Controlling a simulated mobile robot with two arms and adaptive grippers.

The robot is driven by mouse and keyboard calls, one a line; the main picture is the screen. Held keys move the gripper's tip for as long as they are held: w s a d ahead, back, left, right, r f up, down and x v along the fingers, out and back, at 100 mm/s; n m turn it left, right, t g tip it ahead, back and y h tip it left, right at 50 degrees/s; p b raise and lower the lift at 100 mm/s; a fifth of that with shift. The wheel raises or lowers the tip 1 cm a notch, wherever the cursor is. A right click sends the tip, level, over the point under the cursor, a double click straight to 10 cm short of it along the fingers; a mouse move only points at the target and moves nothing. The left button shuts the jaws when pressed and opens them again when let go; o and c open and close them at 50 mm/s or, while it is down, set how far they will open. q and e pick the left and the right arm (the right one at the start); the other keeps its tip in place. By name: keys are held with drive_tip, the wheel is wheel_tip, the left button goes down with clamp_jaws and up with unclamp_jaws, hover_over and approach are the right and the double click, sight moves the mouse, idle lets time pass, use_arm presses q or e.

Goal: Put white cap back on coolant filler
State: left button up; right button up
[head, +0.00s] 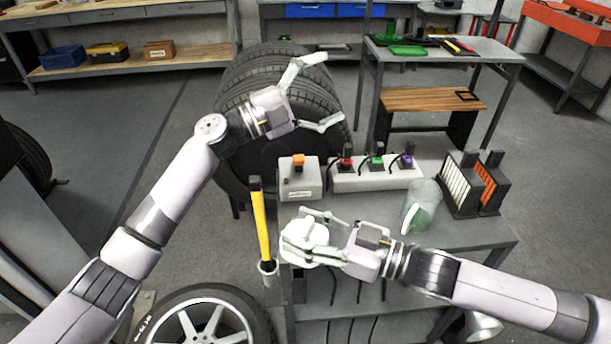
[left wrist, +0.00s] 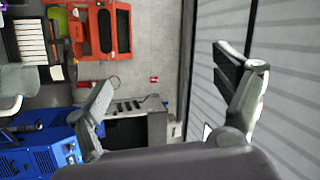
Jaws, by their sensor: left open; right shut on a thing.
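My right gripper (head: 290,244) is shut on a round white thing, which looks like the white cap (head: 305,232), and holds it over the front left part of the grey bench. Its fingers cover part of it. My left gripper (head: 328,90) is open and empty, in front of the stacked tyres. In the left wrist view its fingers (left wrist: 168,95) stand wide apart with nothing between them. A clear jug with green liquid (head: 421,205) stands on the bench, right of my right gripper. I cannot make out the coolant filler for certain.
On the grey bench (head: 470,236) stand a pale box with an orange switch (head: 300,180), a strip with red, green and purple connectors (head: 375,174) and dark filter-like blocks (head: 474,185). A yellow-handled tool (head: 258,222) stands upright at the bench's left. Stacked tyres (head: 240,95) are behind.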

use_arm(q)
drive_tip(key=s+d+m+g+y, duration=0.4)
drive_tip(key=s+m+g, duration=0.15)
drive_tip(key=s, duration=0.25)
drive_tip(key=s+d+m+g+y, duration=0.35)
drive_tip(key=s+m+g, duration=0.2)
drive_tip(key=s, duration=0.25)
drive_tip(key=m+t+y, duration=0.2)
drive_tip(key=t+y, duration=0.3)
drive_tip(key=y, duration=0.8)
hover_over(305, 227)
wheel_tip(305, 227, down, 6)
drive_tip(key=r, duration=0.1)
drive_tip(key=shift+h, duration=0.35)
wheel_tip(305, 227, down, 12)
drive_tip(key=shift+r, duration=0.1)
drive_tip(key=c, duration=1.2)
drive_tip(key=shift+c, duration=0.4)
use_arm(e)
drive_tip(key=o, duration=1.2)
